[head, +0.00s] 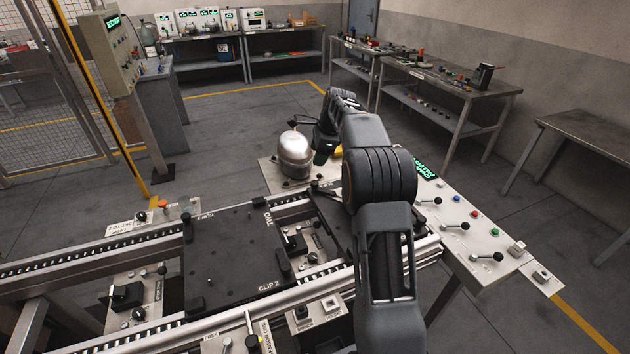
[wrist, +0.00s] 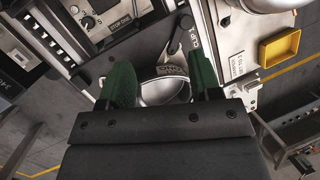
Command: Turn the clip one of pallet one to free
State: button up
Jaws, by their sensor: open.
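In the wrist view my gripper (wrist: 163,82) is open, with its two green fingers apart. Pallet one (wrist: 140,50) is a dark plate beneath and beyond the fingers. The lettering for clip one shows just beyond the right finger, beside a dark clip (wrist: 187,25) on the pallet's edge. Nothing is held between the fingers; a silver rounded part (wrist: 165,92) shows below the gap, partly hidden by the gripper. In the head view pallet one (head: 333,228) is partly behind my arm, and clip one cannot be made out there. The clip's exact turn is unclear.
A silver compressor (head: 295,155) stands on a pale plate past the rails. Pallet two (head: 230,250) lies left on the conveyor. A control panel (head: 465,225) with levers and buttons is to the right. A yellow tray (wrist: 279,47) shows in the wrist view.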

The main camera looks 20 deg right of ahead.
aim_at(314, 182)
jog(key=w+d+f+m, duration=0.5)
jog(key=d+f+m, duration=0.1)
jog(key=shift+y, duration=0.4)
jog(key=p+x, duration=0.2)
jog(key=x, duration=1.1)
jog(key=shift+a+f, duration=0.2)
jog(key=shift+f, duration=0.1)
grip_shut()
